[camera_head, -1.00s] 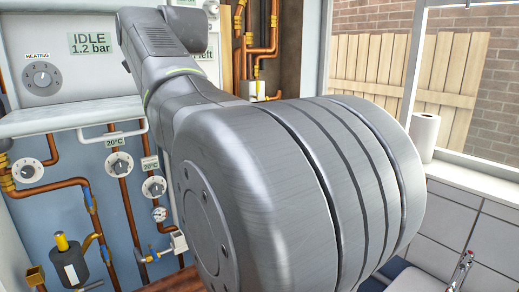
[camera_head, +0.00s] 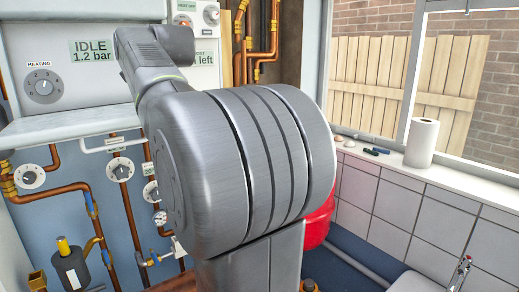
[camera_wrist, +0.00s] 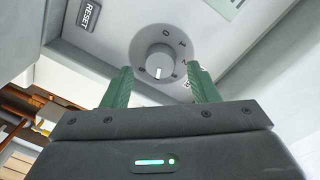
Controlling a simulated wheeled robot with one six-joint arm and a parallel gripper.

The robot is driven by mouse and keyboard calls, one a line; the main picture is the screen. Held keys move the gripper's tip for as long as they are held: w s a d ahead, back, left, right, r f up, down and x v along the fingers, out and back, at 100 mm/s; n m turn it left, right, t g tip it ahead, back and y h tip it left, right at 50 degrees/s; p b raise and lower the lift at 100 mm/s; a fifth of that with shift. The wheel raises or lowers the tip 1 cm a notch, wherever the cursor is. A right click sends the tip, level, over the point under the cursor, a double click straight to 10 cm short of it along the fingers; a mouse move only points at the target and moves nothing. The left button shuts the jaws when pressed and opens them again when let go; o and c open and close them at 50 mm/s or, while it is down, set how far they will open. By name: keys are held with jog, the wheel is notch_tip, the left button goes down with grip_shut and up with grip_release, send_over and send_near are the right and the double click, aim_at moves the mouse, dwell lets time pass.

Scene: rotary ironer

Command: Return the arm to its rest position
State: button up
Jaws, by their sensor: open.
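My gripper (camera_wrist: 160,88) shows in the wrist view with its two green fingers apart and nothing between them. A grey rotary dial (camera_wrist: 160,62) with number marks lies beyond the fingertips on a light panel; the fingers look apart from it, though the depth gap is hard to judge. In the head view my grey arm fills the middle, and it hides my gripper there.
The control panel carries a heating dial (camera_head: 43,86) and an IDLE 1.2 bar display (camera_head: 93,51). Copper pipes (camera_head: 128,200) and valves run below it. A red vessel (camera_head: 318,222) shows behind my arm. A paper roll (camera_head: 421,143) stands on the windowsill at right.

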jog(key=s+d+n+b, duration=0.2)
jog(key=s+d+n, duration=0.2)
jog(key=s+n, duration=0.2)
jog(key=n, duration=0.2)
jog(key=shift+s+n+t, duration=0.4)
dwell(0.5)
